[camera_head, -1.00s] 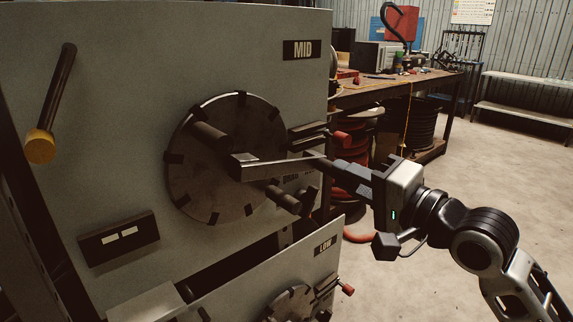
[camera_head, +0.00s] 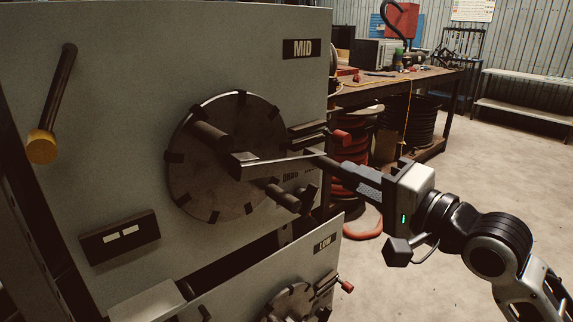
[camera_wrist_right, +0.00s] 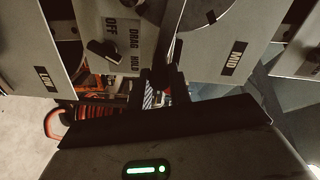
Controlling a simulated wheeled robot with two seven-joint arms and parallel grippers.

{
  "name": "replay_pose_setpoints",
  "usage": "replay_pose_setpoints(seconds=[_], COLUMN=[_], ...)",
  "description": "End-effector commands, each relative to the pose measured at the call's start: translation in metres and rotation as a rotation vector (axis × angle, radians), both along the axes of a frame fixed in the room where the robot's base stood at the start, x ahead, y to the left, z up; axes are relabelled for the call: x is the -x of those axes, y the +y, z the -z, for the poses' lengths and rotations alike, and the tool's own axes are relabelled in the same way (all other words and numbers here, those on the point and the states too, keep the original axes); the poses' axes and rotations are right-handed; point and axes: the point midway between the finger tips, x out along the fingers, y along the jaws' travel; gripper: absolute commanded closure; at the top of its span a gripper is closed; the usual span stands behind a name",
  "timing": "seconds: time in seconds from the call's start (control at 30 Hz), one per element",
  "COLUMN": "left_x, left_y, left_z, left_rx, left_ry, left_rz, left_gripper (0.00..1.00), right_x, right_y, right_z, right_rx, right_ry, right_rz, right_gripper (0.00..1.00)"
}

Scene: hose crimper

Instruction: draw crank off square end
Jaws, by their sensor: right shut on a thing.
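The crank (camera_head: 275,163) is a flat grey bar in the head view. It stands out in front of a round notched disc (camera_head: 228,190) on the MID panel. The crank's left end is a dark block near the middle of the disc. I cannot tell whether a square end is still inside it. My right gripper (camera_head: 322,162) is shut at the crank's right end. In the right wrist view the fingers (camera_wrist_right: 163,82) close on a dark part, mostly hidden by the gripper. My left gripper is not in view.
A dark cylindrical peg (camera_head: 210,135) sticks out of the disc. A dark knob (camera_head: 283,196) and a red-tipped lever (camera_head: 340,137) are close to my right gripper. A yellow-ended lever (camera_head: 42,147) is at far left. The LOW panel (camera_head: 300,268) lies below. Floor at right is clear.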

Motion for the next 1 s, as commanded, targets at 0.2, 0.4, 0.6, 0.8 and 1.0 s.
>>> replay_pose_setpoints(seconds=[0.2, 0.4, 0.6, 0.8, 1.0], left_x=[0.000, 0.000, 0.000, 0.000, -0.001], left_y=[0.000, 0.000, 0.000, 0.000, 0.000], left_z=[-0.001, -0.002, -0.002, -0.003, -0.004], left_rx=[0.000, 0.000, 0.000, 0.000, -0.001], left_ry=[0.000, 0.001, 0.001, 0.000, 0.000], left_rz=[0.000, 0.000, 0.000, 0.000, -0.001], left_gripper=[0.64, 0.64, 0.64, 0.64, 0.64], right_x=[0.004, 0.008, 0.013, 0.018, 0.022], right_y=[-0.008, -0.012, -0.015, -0.019, -0.022], right_z=[0.006, 0.006, 0.006, 0.006, 0.005], right_rx=[0.013, 0.013, 0.013, 0.013, 0.012], right_ry=[0.013, 0.013, 0.013, 0.013, 0.013], right_rz=[0.011, 0.011, 0.011, 0.011, 0.010], right_gripper=[1.00, 1.00, 1.00, 1.00, 1.00])
